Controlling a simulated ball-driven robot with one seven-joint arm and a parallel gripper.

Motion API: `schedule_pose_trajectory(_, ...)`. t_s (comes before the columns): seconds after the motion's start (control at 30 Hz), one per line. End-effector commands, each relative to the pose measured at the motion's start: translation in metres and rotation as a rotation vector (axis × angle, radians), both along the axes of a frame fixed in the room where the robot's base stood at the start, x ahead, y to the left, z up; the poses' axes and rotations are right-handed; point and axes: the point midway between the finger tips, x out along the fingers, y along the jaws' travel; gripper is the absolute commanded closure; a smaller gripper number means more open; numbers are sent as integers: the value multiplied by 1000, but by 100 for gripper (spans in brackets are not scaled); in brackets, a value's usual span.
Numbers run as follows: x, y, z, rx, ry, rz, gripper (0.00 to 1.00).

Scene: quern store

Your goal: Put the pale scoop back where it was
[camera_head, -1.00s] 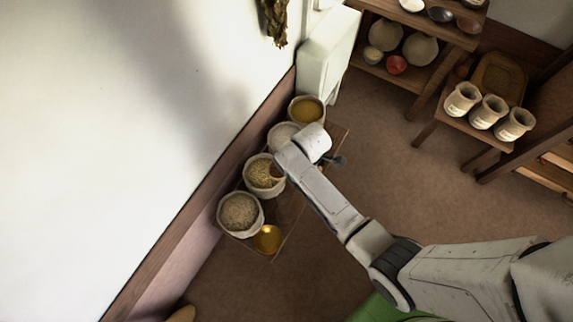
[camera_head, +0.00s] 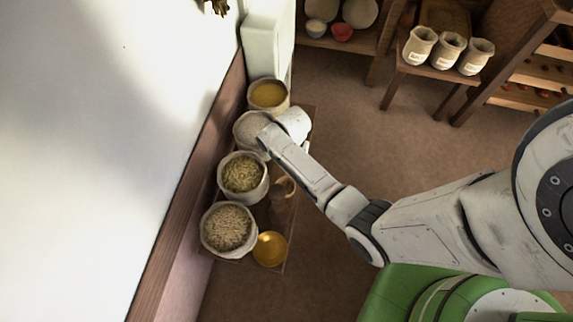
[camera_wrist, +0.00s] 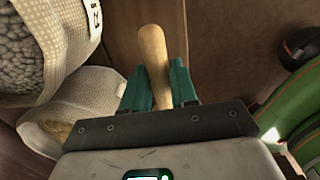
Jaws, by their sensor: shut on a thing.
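In the wrist view a pale tan wooden handle (camera_wrist: 152,55) stands between the two green fingers of my gripper (camera_wrist: 161,82), which is shut on it. I take it for the pale scoop's handle; the scoop's bowl is hidden. In the head view my arm's white end hides the gripper, beside the sacks. The wrist view shows a labelled sack of grey-white pellets (camera_wrist: 22,50) at upper left and a sack with yellow contents (camera_wrist: 58,128) below it, both left of the gripper.
The head view shows a row of sacks along the wall: yellow (camera_head: 268,95), pale (camera_head: 250,128), greenish (camera_head: 242,173) and beige (camera_head: 228,228). A golden bowl (camera_head: 270,249) and a small tan object (camera_head: 285,187) are right of them. Floor between is clear.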

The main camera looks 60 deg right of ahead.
Motion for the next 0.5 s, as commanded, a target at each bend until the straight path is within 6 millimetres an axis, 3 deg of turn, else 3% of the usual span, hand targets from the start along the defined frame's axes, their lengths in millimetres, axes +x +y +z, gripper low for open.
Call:
schedule_pose_trajectory(0.1, 0, 0, -23, 0, 1, -1, 100)
schedule_pose_trajectory(0.33, 0, 0, -38, 0, 0, -1, 100)
schedule_pose_trajectory(0.5, 0, 0, -63, 1, 1, -2, 100)
